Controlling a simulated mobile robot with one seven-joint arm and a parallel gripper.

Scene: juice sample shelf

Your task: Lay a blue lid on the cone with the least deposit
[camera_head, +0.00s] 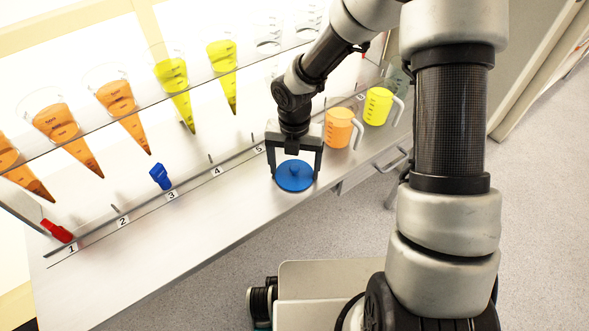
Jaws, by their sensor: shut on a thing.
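My gripper (295,178) is shut on a blue round lid (294,174) with a small knob on top, one finger at each side. The lid is over the bench near its front edge; I cannot tell whether it touches the surface. Several cones hang tip-down in a clear rack: orange ones at the left (17,167), (66,128) and (119,101), then yellow ones (176,79) and (222,62). The two leftmost orange cones show dark tips. The third shows a smaller dark tip.
Paler, seemingly empty cones (268,31) are at the top, partly behind my arm. A red object (57,231) and a blue object (161,177) lie near the numbered strip. An orange jug (339,128) and a yellow jug (378,106) stand right of my gripper. The bench's front left (130,260) is clear.

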